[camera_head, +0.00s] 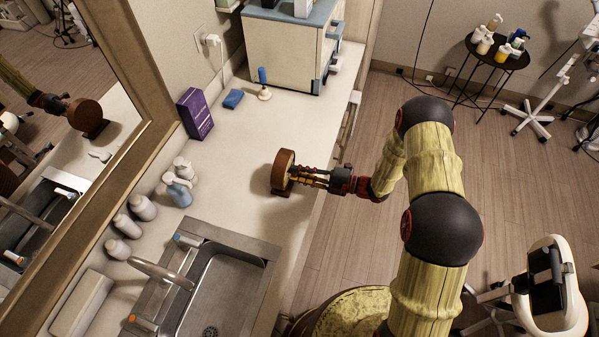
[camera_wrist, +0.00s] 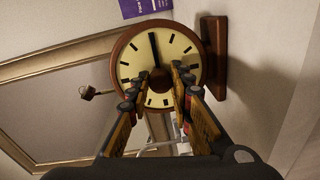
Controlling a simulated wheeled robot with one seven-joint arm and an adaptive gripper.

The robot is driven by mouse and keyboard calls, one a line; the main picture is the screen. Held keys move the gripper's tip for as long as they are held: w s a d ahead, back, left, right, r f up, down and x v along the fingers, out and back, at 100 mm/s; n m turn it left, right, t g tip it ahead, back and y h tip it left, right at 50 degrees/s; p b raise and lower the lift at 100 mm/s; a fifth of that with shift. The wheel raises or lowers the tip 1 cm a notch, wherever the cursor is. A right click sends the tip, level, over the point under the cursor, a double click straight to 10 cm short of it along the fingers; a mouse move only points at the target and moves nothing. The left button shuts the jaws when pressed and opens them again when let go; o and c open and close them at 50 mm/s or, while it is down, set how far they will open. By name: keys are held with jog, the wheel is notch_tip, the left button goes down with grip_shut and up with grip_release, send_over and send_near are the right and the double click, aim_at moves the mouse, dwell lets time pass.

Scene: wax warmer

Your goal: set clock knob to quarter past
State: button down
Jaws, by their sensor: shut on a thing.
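The clock (camera_head: 279,168) is a round brown disc on a small foot, upright near the right edge of the counter. In the wrist view its cream face (camera_wrist: 187,48) has dark tick marks, and its foot (camera_wrist: 216,55) is on the right. One dark hand (camera_wrist: 153,48) points to the picture's top, a quarter turn clockwise from the side opposite the foot. My gripper (camera_head: 294,178) reaches the face from the right. In the wrist view its fingers (camera_wrist: 158,82) are shut on the brown central knob (camera_wrist: 157,74), which they partly hide.
The counter (camera_head: 238,140) is clear around the clock. A sink (camera_head: 222,290) is toward the front, with bottles (camera_head: 180,192) to its left. A purple box (camera_head: 195,114), a blue sponge (camera_head: 233,98) and a white cabinet (camera_head: 285,50) stand behind. A mirror (camera_head: 75,90) lines the left wall.

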jog(key=shift+f, duration=0.1)
jog(key=c, duration=1.6)
grip_release()
jog(key=shift+d, duration=0.1)
jog(key=v, duration=1.1)
jog(key=shift+s+d, duration=0.2)
jog(key=shift+d, duration=0.2)
